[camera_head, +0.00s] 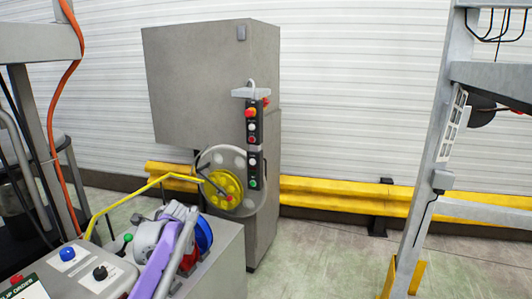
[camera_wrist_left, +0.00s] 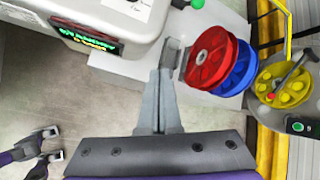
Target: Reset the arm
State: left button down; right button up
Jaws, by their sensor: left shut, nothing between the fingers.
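My left gripper (camera_wrist_left: 168,58) shows in the left wrist view, with its grey fingers together and nothing between them. The fingertips are beside a red reel (camera_wrist_left: 205,58), over or near a pale box top; I cannot tell whether they touch it. Another gripper, which looks like my right one (camera_wrist_left: 55,143), is at the lower left of the same view, its dark fingers apart and empty. In the head view, a purple and grey part that may be my left arm stands beside the blue reel (camera_head: 204,236); its fingertips cannot be made out there.
A control box (camera_head: 85,268) with buttons is beside the reels. A yellow rail (camera_head: 335,194) runs along the wall. The floor at centre right is clear.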

pick_arm(q)
jog(key=s+d+f+n+h, duration=0.2)
jog(key=s+d+f+n, duration=0.2)
jog(key=s, duration=0.8)
jog(key=s+d+f+n+h, duration=0.2)
jog(key=s+d+f+n, duration=0.3)
jog(key=s, duration=0.6)
jog(key=s+d+f+n+t+h, duration=0.1)
jog(key=s+d+f+n+h, duration=0.1)
jog(key=s+d+f+n, duration=0.3)
jog(key=s+d+n, duration=0.1)
jog(key=s+n, duration=0.2)
jog(key=s, duration=0.4)
jog(key=shift+s+h, duration=0.3)
jog(key=shift+s, duration=0.05)
jog(key=shift+a, duration=0.1)
